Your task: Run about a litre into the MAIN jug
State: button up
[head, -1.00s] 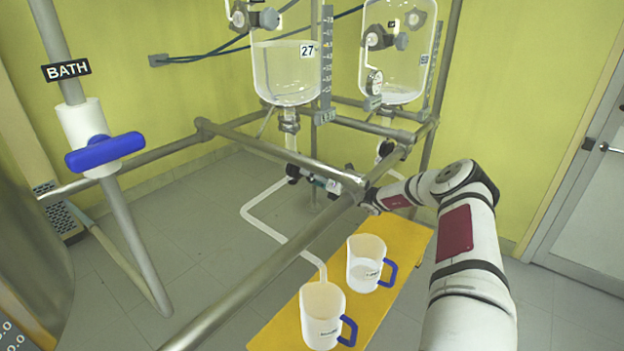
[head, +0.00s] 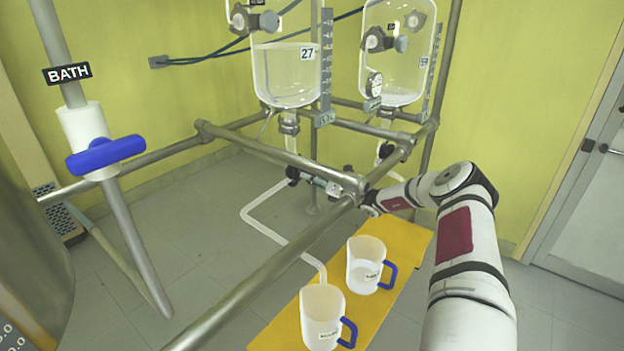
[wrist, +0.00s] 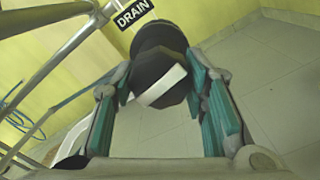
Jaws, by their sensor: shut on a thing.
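My gripper (head: 322,183) is at the pipework below the left glass vessel (head: 287,75). In the wrist view my teal fingers (wrist: 168,95) are shut on a black valve handle (wrist: 160,62), beside a DRAIN label (wrist: 133,14). The valve (head: 293,174) shows dark in the head view. A pale tube (head: 262,228) runs from it to the front jug (head: 322,310), its end at that jug's rim. A second jug (head: 366,258) stands behind. Both are white with blue handles; their labels are too small to read. I cannot make out a liquid level in either.
The jugs stand on a yellow bench (head: 405,240). Metal rails (head: 265,270) cross in front of the vessels. A right glass vessel (head: 395,75) hangs beside the left one. A blue BATH valve handle (head: 105,153) is at far left. Floor shows between bench and door.

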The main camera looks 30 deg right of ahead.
jog(key=n, duration=0.5)
jog(key=n+p, duration=0.1)
jog(key=n, duration=0.4)
jog(key=shift+w+d+n, duration=0.1)
jog(key=shift+d+n, duration=0.05)
jog(key=shift+n, duration=0.25)
jog(key=n, duration=0.5)
jog(key=shift+p, duration=0.35)
jog(key=shift+r+n+p, duration=0.1)
jog(key=shift+n+p, duration=0.25)
jog(key=shift+n, duration=1.95)
jog(key=o, duration=1.2)
jog(key=shift+d, duration=0.1)
